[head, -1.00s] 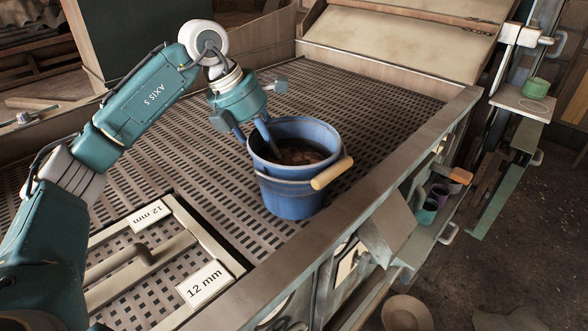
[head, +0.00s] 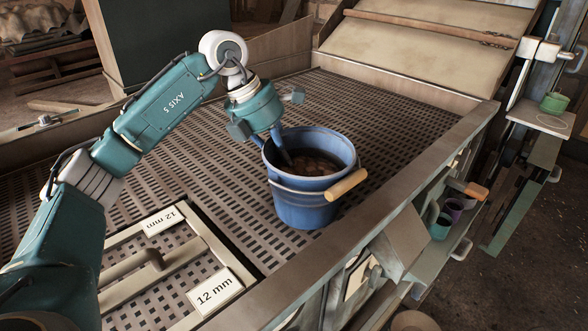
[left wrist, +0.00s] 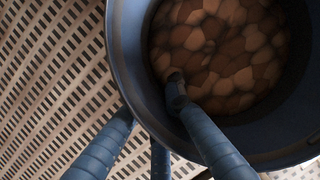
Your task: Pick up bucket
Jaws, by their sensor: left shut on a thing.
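A blue bucket (head: 305,205) with a pale wooden grip on its wire handle (head: 346,184) stands upright on the perforated deck (head: 400,115), near its right edge. Brown rounded lumps (head: 312,163) lie inside; they also show in the left wrist view (left wrist: 225,60). My left gripper (head: 272,146) is shut on the bucket's left rim. In the left wrist view, one finger (left wrist: 205,135) reaches over the rim (left wrist: 125,60) to the inside, and two others stay outside. I cannot tell whether the bucket's base still touches the deck. My right gripper is not in view.
A frame with "12 mm" labels (head: 215,290) and a bar handle is set in the deck at front left. A metal ledge (head: 375,195) runs along the right side. Beyond it are a shelf with small cups (head: 441,226) and a green cup (head: 555,102) on a bracket.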

